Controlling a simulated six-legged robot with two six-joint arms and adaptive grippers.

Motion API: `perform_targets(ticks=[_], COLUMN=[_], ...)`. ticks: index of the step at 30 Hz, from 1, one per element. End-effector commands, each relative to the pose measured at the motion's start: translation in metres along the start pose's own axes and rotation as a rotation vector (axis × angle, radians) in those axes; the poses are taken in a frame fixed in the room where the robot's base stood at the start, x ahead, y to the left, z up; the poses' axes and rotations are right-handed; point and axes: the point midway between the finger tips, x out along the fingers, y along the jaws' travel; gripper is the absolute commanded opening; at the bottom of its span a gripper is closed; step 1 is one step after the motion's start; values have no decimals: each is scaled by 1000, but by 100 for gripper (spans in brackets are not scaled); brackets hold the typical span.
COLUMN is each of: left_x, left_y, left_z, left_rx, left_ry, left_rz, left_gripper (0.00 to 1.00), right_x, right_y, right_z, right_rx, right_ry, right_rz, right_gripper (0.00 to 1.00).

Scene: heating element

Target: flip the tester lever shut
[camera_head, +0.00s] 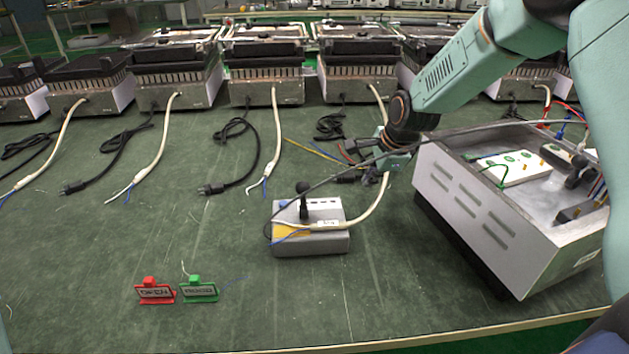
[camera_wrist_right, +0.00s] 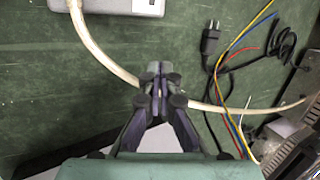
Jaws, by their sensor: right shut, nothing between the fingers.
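The tester (camera_head: 312,243) is a small grey box with a yellow patch on the green table. Its black lever (camera_head: 303,203) with a round knob stands about upright on top. A corner of the tester (camera_wrist_right: 112,6) shows at the top of the right wrist view; the lever is out of that view. My right gripper (camera_head: 362,155) is behind and to the right of the tester, apart from the lever. In the wrist view its fingertips (camera_wrist_right: 159,72) are together and empty, above a white cable (camera_wrist_right: 108,62). My left gripper is not in view.
A large metal case (camera_head: 505,215) stands on the right. A red sign (camera_head: 155,293) and a green sign (camera_head: 200,292) stand at the front left. Several heating units (camera_head: 275,92) with loose cables line the back. A thin dark cable crosses above the tester. The front middle is clear.

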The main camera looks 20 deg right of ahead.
Motion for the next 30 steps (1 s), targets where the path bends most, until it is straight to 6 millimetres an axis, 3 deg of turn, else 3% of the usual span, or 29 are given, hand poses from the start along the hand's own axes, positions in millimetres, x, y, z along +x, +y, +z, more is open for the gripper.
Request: perform_targets(ticks=[6,13,22,30], left_x=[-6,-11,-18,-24], left_y=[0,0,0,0], left_z=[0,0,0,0], left_rx=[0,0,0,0], left_ry=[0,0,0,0], left_rz=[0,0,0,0], left_gripper=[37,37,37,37], right_x=[18,29,31,21], right_y=[-16,-29,-32,-14], right_z=[-22,-30,-17,7], right_rx=[-100,-212,-352,-457], right_ry=[26,-1,-119,-301], right_rz=[-159,-327,-529,-685], right_gripper=[0,0,0,0])
